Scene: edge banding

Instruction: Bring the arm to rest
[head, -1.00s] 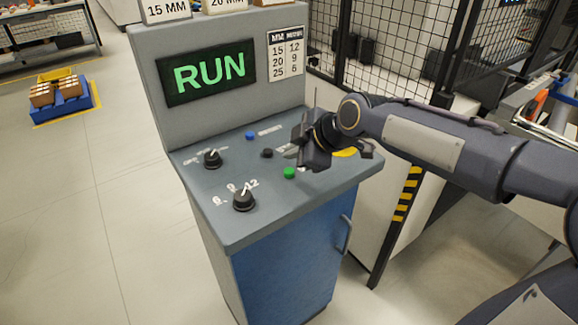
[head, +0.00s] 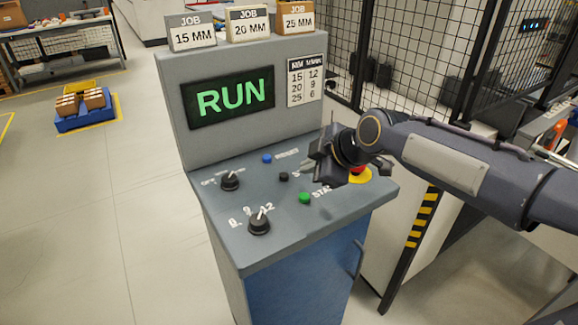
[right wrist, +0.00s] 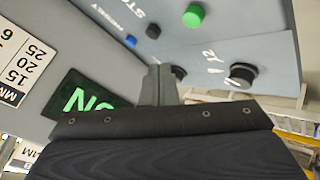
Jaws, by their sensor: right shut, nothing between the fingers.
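My right arm reaches in from the right in the head view. Its gripper (head: 326,160) is shut and empty above the right part of the console's sloped panel, apart from the buttons. In the right wrist view the shut fingers (right wrist: 158,85) point toward the panel. The grey console (head: 225,255) has a screen (head: 228,98) reading RUN in green. The panel carries a green button (head: 304,198), a black button (head: 283,177), a blue button (head: 267,158) and two black knobs (head: 230,181) (head: 259,224). A red button on a yellow base (head: 360,176) is partly hidden by the gripper. My left gripper is not in view.
Job cards (head: 248,25) stand on the console top, beside a number chart (head: 306,81) on its face. A black mesh fence (head: 420,50) stands behind my arm. A blue pallet with boxes (head: 85,119) lies at far left.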

